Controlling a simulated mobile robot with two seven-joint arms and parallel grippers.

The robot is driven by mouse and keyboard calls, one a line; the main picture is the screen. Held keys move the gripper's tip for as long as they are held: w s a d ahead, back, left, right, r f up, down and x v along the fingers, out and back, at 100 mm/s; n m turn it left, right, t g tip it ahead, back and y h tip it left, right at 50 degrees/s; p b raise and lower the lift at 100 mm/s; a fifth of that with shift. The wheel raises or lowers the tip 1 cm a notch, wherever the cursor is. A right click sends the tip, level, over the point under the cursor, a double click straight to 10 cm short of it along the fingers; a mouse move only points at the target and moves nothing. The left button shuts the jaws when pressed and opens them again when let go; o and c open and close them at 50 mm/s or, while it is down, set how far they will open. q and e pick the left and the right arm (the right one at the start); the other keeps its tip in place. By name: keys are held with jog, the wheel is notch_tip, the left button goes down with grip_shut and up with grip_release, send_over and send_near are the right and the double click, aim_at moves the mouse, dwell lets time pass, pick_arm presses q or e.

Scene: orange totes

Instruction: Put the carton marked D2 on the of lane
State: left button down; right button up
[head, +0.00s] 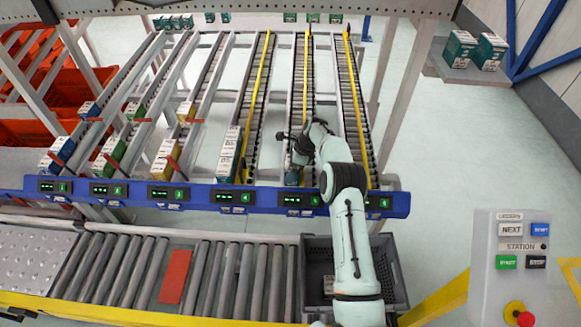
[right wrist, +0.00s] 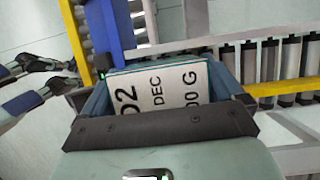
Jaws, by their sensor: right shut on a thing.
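My right gripper (head: 299,164) is shut on a carton and holds it at the front end of the fifth lane from the left. In the right wrist view the carton (right wrist: 158,92) sits between the fingers, with a white face reading "D2", "DEC" and "00 G", the first character partly cut off. In the head view the arm and gripper hide most of it. I cannot tell whether it touches the rollers. The fifth lane (head: 306,90) has a yellow strip along it. No lane label reading "of" is legible. My left gripper is not clearly visible.
A blue rail (head: 218,198) with small displays crosses the lane fronts. Cartons stand in lanes to the left, including a white-and-teal one (head: 229,155) in the fourth. A grey tote (head: 395,268) sits on the roller conveyor under my right arm. A control box (head: 510,262) stands at right.

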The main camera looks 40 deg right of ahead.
jog(key=o, duration=0.8)
jog(key=shift+o, duration=0.2)
jog(key=shift+r, duration=0.1)
jog(key=v, duration=1.3)
jog(key=shift+r, duration=0.2)
jog(key=shift+a+f, duration=0.1)
